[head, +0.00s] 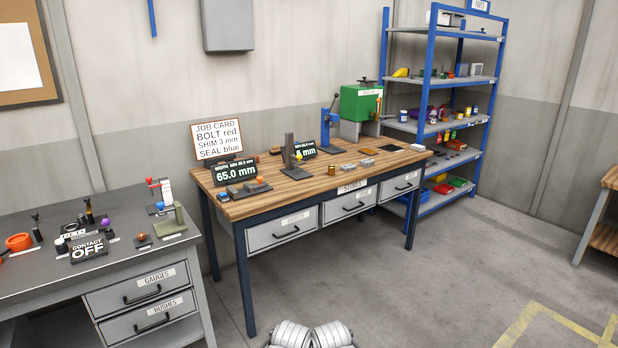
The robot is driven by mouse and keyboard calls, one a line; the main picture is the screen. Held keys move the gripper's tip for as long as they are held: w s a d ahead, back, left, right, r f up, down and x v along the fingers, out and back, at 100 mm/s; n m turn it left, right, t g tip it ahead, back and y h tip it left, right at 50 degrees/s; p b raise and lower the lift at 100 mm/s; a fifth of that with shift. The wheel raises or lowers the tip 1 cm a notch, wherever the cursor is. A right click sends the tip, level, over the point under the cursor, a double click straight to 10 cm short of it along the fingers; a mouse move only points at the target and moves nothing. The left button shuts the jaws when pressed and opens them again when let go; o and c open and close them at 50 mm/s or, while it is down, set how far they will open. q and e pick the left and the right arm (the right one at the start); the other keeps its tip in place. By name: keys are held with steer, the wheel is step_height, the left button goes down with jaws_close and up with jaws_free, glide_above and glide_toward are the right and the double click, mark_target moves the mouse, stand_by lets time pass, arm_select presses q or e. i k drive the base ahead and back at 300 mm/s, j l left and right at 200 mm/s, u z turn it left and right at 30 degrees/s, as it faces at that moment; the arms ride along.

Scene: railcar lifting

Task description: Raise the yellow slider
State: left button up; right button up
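A small yellow part (298,156), which looks like the yellow slider, sits low on a dark upright post (289,150) on the wooden-topped workbench (350,176). It is small in the picture and its fit on the post cannot be made out. A display reading "65.0 mm" (235,174) stands left of the post. A second display (306,150) stands behind the post, its text partly hidden. Neither of my grippers shows. Only pale rounded parts, probably mine, show at the bottom edge.
A job card (217,139) stands at the back left. A green box (360,102) stands at the back right. A grey bench (85,245) is at left, blue shelves (428,90) at right.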

mark_target(296, 160)
steer(key=i+u, duration=0.1)
steer(key=i, duration=0.5)
steer(key=i+l+u, duration=0.1)
steer(key=i, duration=0.5)
steer(key=i+l, duration=0.15)
steer(key=i, duration=0.45)
steer(key=u, duration=0.05)
